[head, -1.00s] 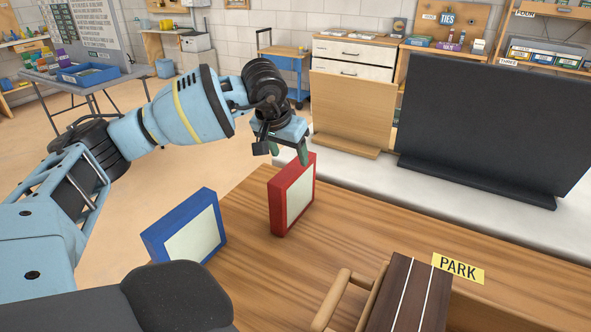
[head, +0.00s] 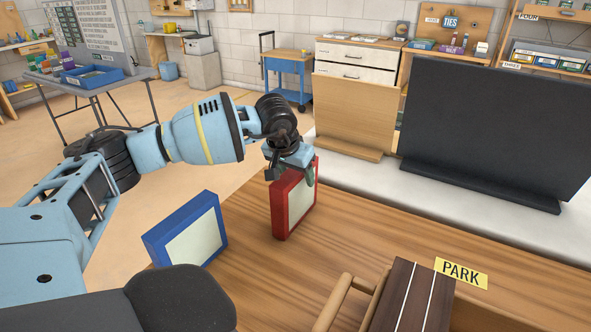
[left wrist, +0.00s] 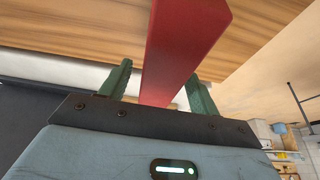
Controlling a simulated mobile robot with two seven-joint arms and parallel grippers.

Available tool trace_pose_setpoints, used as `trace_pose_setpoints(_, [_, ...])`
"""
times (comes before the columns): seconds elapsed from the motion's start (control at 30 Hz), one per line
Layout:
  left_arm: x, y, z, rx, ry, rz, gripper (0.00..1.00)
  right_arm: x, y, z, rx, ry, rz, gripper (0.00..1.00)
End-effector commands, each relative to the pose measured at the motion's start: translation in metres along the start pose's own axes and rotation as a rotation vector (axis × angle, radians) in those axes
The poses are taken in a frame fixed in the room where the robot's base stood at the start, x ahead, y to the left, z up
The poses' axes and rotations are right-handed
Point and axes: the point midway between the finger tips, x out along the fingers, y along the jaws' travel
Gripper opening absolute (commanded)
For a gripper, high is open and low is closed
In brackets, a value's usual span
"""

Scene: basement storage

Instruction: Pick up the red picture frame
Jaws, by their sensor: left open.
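The red picture frame (head: 294,205) stands upright on the wooden table, its pale panel facing right. My left gripper (head: 289,174) is at its top edge, with one finger in front of the panel side and the other towards the far left side. In the left wrist view the red frame (left wrist: 181,50) runs between the two green fingers of my left gripper (left wrist: 158,92). A gap shows on each side of the frame, so the gripper is open around it. My right gripper is not in view.
A blue picture frame (head: 188,231) stands to the left of the red one. A wooden rack with a dark striped top (head: 410,295) and a yellow PARK label (head: 461,273) are at the front right. A black panel (head: 492,130) and a wooden panel (head: 348,117) stand behind.

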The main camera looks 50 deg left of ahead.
Motion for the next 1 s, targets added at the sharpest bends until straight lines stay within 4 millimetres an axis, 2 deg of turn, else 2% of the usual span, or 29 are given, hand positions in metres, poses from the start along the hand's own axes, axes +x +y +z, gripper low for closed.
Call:
trace_pose_setpoints(0.8, [0.0044, 0.0001, 0.0019, 0.0, 0.0, 0.0, 0.62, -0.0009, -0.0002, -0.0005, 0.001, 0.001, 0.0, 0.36])
trace_pose_setpoints(0.87, [0.0044, 0.0001, 0.002, 0.0, 0.0, 0.0, 0.57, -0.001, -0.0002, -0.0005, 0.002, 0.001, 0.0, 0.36])
trace_pose_setpoints(1.0, [0.0044, 0.0001, 0.002, 0.0, 0.0, 0.0, 0.38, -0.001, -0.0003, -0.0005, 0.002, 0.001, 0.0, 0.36])
